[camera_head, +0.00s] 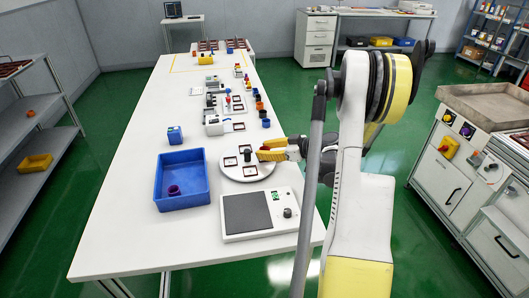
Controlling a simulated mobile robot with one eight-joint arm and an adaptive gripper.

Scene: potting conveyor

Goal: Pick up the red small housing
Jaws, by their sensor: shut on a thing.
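My gripper (266,154) reaches in from the right, with its yellow fingers low over the far right part of a round white plate (232,174). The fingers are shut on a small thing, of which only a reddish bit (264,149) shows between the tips. It appears to be the red small housing, but the fingers hide most of it. I cannot tell whether it touches the plate.
The plate carries dark-framed square spots and a black part (248,155) close left of my fingertips. A blue bin (182,205) with a purple ring stands left. A scale (247,213) stands in front. Several small parts line the table behind.

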